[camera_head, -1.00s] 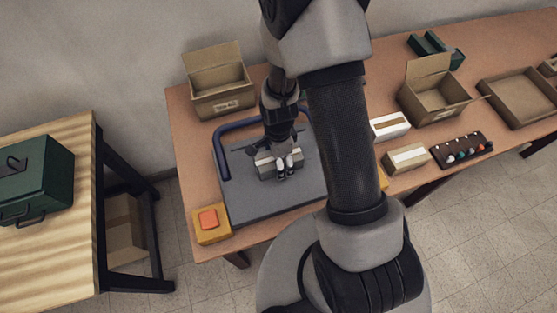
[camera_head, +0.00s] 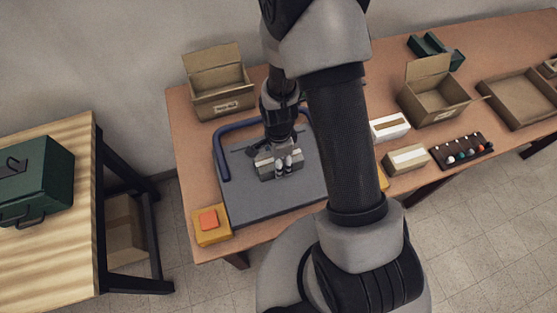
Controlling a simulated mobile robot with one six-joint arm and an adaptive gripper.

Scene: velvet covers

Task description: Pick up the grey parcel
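The grey parcel (camera_head: 265,170), a small box with a pale band, is on the dark grey plate (camera_head: 250,204) of a device with a blue bar (camera_head: 221,155), on the brown table. My gripper (camera_head: 286,163) points down at the parcel, its fingertips over the parcel's middle and near side. The gripper hides part of the parcel. The view is too small to tell whether the fingers are closed on it or whether it is lifted off the plate.
An orange button on a yellow box (camera_head: 211,226) is at the plate's front left corner. An open carton (camera_head: 222,104) stands behind. Right of my arm are two small boxes (camera_head: 390,127) (camera_head: 407,158), another open carton (camera_head: 436,104), a tray (camera_head: 492,112) and a dark rack (camera_head: 462,152).

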